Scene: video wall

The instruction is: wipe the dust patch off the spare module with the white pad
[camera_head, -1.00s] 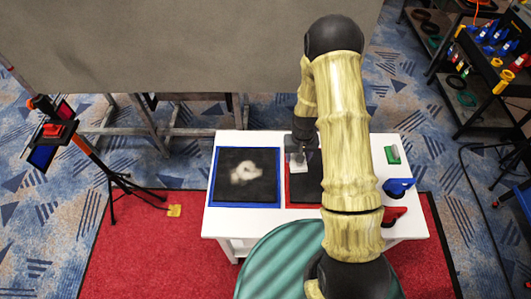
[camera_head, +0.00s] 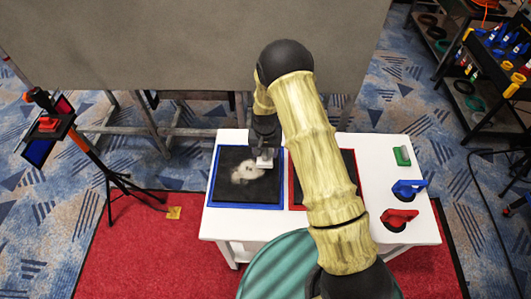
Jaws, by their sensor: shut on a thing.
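The module with the blue border (camera_head: 219,190) lies flat on the left part of the white table. A pale dust patch (camera_head: 243,173) shows on the middle of its black face. My gripper (camera_head: 264,152) is over the right part of this module, shut on the white pad (camera_head: 264,163). The pad is at the right edge of the dust patch; I cannot tell whether it touches the face. A second module with a red border (camera_head: 297,195) lies to the right, mostly hidden by my arm.
On the white table's (camera_head: 376,172) right side are a green-and-white block (camera_head: 402,156), a blue clamp-like tool (camera_head: 408,189) and a red one (camera_head: 398,219). A tripod (camera_head: 100,160) stands left. A large grey panel (camera_head: 160,45) rises behind the table.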

